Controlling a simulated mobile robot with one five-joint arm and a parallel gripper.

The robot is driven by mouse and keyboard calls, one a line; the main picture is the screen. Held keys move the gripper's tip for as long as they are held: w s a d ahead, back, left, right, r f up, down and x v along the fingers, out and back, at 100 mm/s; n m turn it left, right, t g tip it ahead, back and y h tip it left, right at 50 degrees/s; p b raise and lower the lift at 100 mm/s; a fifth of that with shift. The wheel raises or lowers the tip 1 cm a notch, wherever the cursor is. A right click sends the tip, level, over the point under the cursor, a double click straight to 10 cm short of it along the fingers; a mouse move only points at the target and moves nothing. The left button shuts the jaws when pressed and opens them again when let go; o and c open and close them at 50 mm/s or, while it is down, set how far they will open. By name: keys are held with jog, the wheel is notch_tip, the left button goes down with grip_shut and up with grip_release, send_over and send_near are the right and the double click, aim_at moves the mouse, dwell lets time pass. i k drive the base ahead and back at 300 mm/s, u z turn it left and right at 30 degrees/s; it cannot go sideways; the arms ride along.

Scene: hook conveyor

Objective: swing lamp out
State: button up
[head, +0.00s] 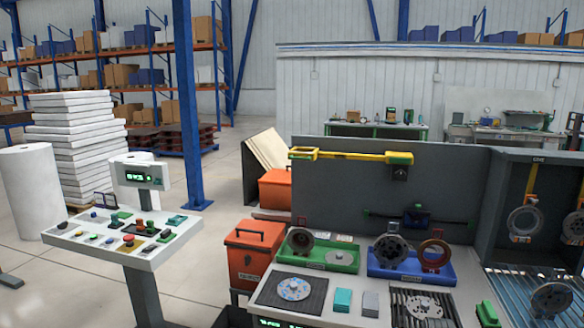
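A yellow arm (352,156) runs level along the upper part of a grey panel (440,165). It has an open rectangular frame at its left end and a yellow-green block at its right end, above a small dark bracket. Lower on the panel is a thin dark bar (385,214) with green ends and a dark blue block (417,217) on it. I cannot tell for certain which of these is the lamp; no lit bulb shows. My gripper is not in view.
Below the panel, a bench (335,312) holds a green tray (320,254), a blue tray (410,263) and metal discs. Hooks with round parts hang in the grey booth (515,170) at right. A control console (125,230) stands left. Open floor (215,250) lies between console and bench.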

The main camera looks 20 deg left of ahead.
aim_at(297, 153)
jog(key=u, duration=0.7)
jog(key=i, duration=1.35)
jog(key=u, duration=0.35)
jog(key=i, duration=0.7)
jog(key=z, duration=0.45)
